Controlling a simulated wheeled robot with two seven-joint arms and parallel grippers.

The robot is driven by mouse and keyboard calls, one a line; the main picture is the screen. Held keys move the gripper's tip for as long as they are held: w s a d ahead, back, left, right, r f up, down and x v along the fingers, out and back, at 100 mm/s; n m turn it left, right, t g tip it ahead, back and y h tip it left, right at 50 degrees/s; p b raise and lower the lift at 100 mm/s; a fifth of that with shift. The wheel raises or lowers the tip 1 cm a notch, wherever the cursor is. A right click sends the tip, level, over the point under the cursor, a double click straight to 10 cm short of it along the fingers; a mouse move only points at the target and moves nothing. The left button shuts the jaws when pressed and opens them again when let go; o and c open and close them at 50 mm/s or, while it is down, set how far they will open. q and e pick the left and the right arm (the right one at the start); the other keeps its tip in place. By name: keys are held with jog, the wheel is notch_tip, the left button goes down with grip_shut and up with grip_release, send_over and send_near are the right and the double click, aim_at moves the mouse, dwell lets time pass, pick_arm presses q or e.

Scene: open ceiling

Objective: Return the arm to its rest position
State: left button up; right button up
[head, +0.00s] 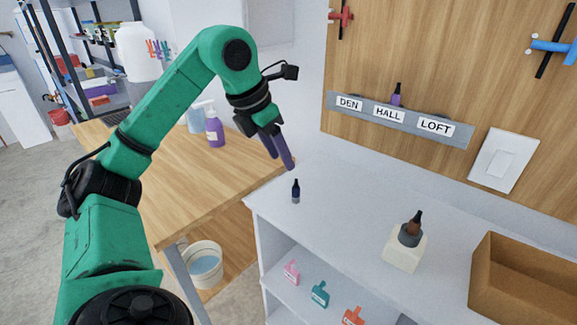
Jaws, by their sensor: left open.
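My left arm is green and comes in from the lower left, rising to a high elbow and bending down again. My left gripper (282,160) hangs at the end of it, with its purple fingers pointing down near the edge between the wooden table and the white counter. It is open and nothing shows between its fingers. A small dark bottle (296,193) stands upright on the white counter, below the fingertips in the picture and apart from them. My right gripper is not in view.
The white counter (345,215) bears a white block (405,254) with a brown-topped item and a cardboard box (525,285). A grey wall rail (420,125), labelled DEN, HALL and LOFT, holds a small purple bottle (397,95). A purple bottle (214,131) stands on the wooden table (190,185).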

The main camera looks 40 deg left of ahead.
pick_arm(q)
jog(key=shift+s+r, duration=0.3)
jog(key=shift+r, duration=0.35)
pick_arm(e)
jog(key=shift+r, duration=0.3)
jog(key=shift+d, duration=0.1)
